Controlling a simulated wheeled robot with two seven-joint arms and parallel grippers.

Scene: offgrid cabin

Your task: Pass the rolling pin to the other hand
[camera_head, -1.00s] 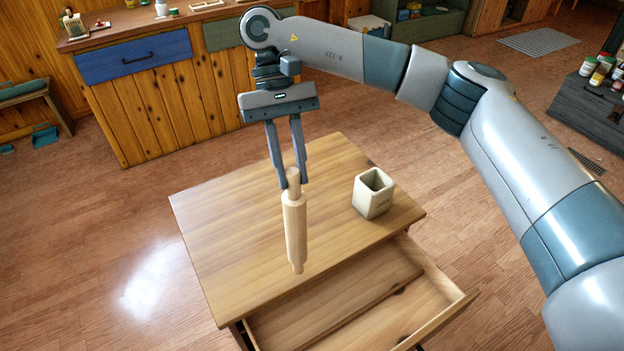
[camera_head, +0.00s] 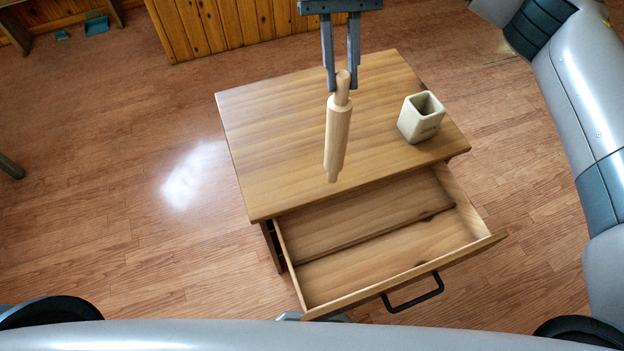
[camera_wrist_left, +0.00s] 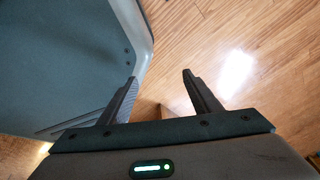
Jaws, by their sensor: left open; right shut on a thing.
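The wooden rolling pin (camera_head: 338,130) hangs nearly upright, its lower end free, in front of the small wooden table's top in the head view. My right gripper (camera_head: 342,86) is shut on its upper handle from above. My left gripper (camera_wrist_left: 160,77) shows in the left wrist view, open with nothing between its fingers. I cannot make out the left gripper in the head view, and the rolling pin does not show in the left wrist view.
The wooden table (camera_head: 270,130) has its front drawer (camera_head: 400,255) pulled out, and the drawer looks empty. A square cream cup (camera_head: 418,120) stands at the tabletop's right side. Open plank floor (camera_head: 120,190) lies left of the table.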

